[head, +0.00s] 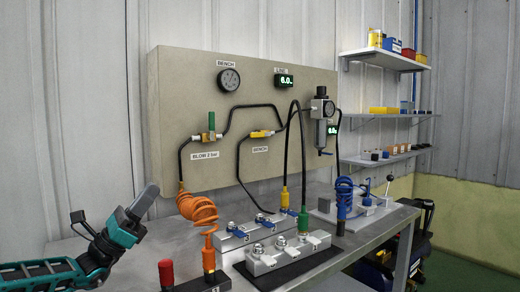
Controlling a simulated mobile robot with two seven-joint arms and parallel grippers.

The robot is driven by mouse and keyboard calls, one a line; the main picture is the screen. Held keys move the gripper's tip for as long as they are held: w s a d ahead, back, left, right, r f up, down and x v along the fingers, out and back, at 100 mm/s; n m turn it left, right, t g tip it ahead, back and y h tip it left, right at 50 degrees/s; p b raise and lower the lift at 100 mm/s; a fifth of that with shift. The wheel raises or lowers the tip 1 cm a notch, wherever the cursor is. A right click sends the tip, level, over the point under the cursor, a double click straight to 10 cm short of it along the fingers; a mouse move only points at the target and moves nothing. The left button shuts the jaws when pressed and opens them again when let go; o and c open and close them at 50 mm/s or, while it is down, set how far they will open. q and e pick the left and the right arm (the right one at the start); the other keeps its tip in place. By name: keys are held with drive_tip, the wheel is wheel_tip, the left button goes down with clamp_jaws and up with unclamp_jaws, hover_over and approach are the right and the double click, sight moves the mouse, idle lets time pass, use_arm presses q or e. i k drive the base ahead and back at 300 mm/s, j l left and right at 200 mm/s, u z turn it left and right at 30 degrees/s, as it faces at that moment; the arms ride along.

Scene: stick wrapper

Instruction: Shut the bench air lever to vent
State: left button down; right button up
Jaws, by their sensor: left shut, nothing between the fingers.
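The bench air lever (262,133) is a small yellow handle on the panel, just above the lower BENCH label. It lies roughly level, in line with the black hose. A round gauge (229,79) under the upper BENCH label has a dial too small to read. My left gripper (145,200) is shut and empty at the lower left, pointing up and to the right. It is well apart from the lever, in front of the panel's left edge. My right gripper is not in view.
A green upright lever (211,122) sits above the BLOW 2 bar label. An orange coiled hose (198,207) hangs between my gripper and the manifold blocks (288,253). A regulator (322,108) is right of the yellow lever. A red knob (166,271) stands at front.

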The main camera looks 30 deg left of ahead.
sight(258, 135)
drive_tip(key=i+l, duration=0.1)
drive_tip(key=i, duration=0.95)
